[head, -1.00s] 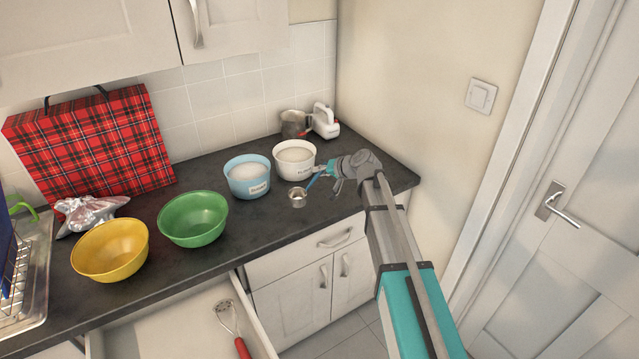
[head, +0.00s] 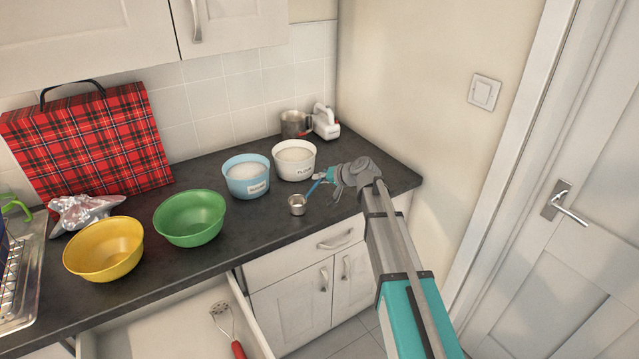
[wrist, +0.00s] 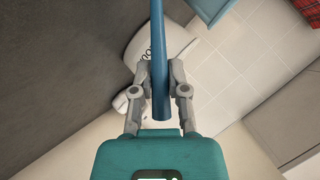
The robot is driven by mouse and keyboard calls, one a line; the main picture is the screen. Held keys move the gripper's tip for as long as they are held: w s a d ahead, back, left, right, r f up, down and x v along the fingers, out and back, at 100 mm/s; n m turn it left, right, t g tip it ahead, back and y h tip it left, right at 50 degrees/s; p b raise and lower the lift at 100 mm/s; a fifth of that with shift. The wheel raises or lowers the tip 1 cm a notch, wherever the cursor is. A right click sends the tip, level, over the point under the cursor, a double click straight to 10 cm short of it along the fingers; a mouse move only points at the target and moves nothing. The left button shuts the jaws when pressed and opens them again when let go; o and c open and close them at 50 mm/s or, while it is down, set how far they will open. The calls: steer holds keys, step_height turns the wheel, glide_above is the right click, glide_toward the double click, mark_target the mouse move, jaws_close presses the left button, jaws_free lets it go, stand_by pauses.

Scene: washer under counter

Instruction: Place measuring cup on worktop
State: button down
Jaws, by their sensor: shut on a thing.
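The measuring cup (head: 297,204) is a small metal cup with a blue handle. In the head view it is at the front of the dark worktop (head: 265,222), just in front of the white flour tub. My gripper (head: 326,177) is shut on the blue handle, to the right of the cup. In the wrist view the blue handle (wrist: 160,65) runs between the two fingers of my gripper (wrist: 160,85), and the cup end is out of view. I cannot tell whether the cup's base touches the worktop.
Behind the cup stand a white flour tub (head: 295,160), a blue tub (head: 247,177), a metal jug (head: 295,124) and a white mixer (head: 326,122). Green (head: 190,218) and yellow (head: 104,249) bowls are to the left.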

steer(key=shift+f, duration=0.15)
steer(key=c, duration=0.6)
jaws_free()
steer(key=shift+c, duration=0.2)
steer(key=p+v, duration=0.6)
steer(key=v, duration=0.6)
stand_by(0.4)
steer(key=s+d+f+g+h, duration=0.2)
steer(key=s+d+f+h, duration=0.1)
steer(key=s, duration=0.5)
steer(key=s+d+f+g+h, duration=0.2)
steer(key=s+d, duration=0.3)
steer(key=s, duration=0.4)
steer(key=s+d+f+g+h, duration=0.3)
steer(key=s+d+f+h, duration=0.1)
steer(key=s, duration=0.4)
steer(key=shift+s+d, duration=0.15)
steer(key=shift+s, duration=0.05)
